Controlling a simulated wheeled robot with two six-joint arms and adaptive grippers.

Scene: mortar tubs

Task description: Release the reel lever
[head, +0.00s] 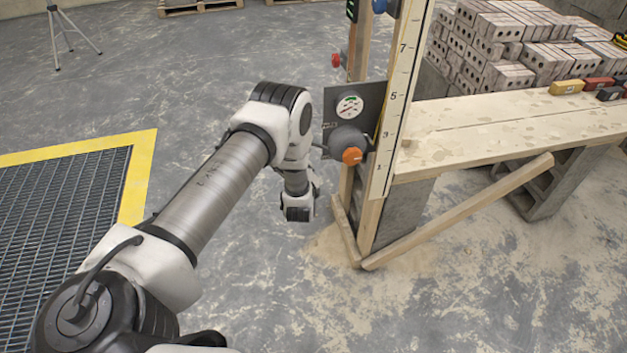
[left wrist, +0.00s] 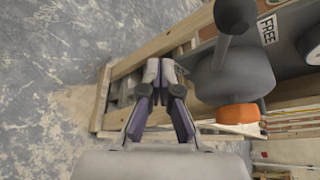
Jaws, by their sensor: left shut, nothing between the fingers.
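A dark panel (head: 362,98) with a round dial is fixed to the timber post. Below the dial sits a grey reel (head: 347,138) with an orange knob (head: 352,156). In the left wrist view the reel (left wrist: 235,75) shows large at the right, with the orange knob (left wrist: 238,113) below it. A dark lever (left wrist: 223,42) with a rounded end sticks up from the reel, near a "FREE" label (left wrist: 268,29). My left gripper (left wrist: 160,70) is shut and empty, to the left of the reel and lever, apart from them in the picture. In the head view its fingers are hard to make out.
The post carries a numbered scale board (head: 397,100) and a slanting brace (head: 460,212). A plank bench (head: 500,122) on grey blocks runs right, with stacked bricks (head: 510,45) behind. A yellow-edged floor grate (head: 60,210) lies left.

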